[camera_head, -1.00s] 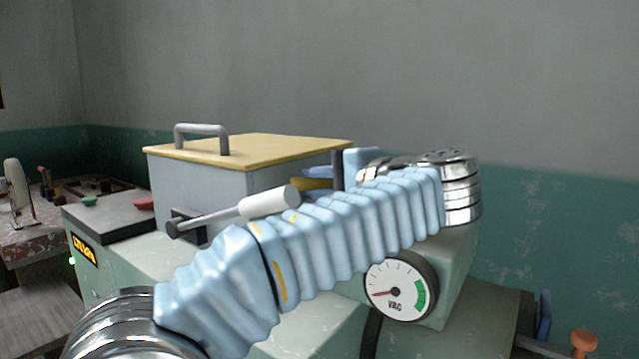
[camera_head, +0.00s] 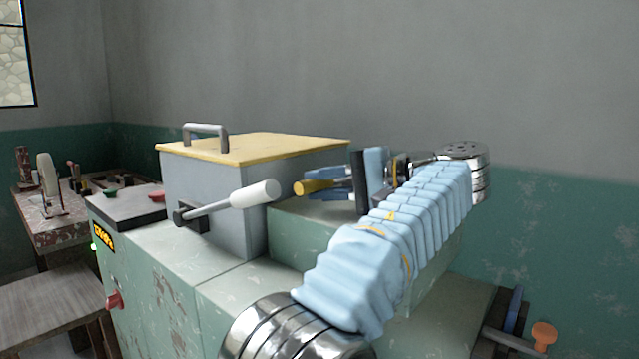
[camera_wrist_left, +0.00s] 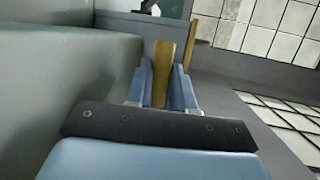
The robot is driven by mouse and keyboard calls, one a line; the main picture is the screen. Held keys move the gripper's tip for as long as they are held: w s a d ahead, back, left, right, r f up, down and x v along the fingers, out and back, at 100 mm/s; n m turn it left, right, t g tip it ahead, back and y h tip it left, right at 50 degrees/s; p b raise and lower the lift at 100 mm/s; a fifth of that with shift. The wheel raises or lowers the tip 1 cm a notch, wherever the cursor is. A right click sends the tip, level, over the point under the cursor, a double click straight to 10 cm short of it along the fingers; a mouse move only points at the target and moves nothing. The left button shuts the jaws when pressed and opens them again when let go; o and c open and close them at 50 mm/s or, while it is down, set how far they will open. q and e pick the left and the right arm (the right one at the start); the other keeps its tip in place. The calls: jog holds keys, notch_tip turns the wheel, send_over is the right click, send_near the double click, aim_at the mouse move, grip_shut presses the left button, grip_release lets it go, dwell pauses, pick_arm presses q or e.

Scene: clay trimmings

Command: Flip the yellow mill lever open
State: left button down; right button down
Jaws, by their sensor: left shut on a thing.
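The yellow mill lever (camera_head: 308,187) shows as a short yellow bar beside the grey box in the head view, its end pointing left. My left gripper (camera_head: 328,184) has its blue fingers on either side of it. In the left wrist view the yellow bar (camera_wrist_left: 162,72) lies between the two blue fingers (camera_wrist_left: 161,92), which are shut on it. The far part of the lever is hidden behind the fingers and my sleeved arm. My right gripper is not in view.
A grey box (camera_head: 205,180) with a yellow lid (camera_head: 255,148) and a white-gripped handle (camera_head: 255,194) stands left of the gripper. A red knob (camera_head: 114,299) is on the green cabinet front. An orange knob (camera_head: 544,334) is at lower right. A cluttered bench (camera_head: 45,228) stands at far left.

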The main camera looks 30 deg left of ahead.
pick_arm(q)
jog(key=shift+d+n+g, duration=0.45)
jog(key=shift+n+g, duration=0.25)
jog(key=shift+g, duration=0.1)
jog(key=shift+h, duration=0.3)
jog(key=c, duration=1)
grip_release()
jog(key=shift+o, duration=0.2)
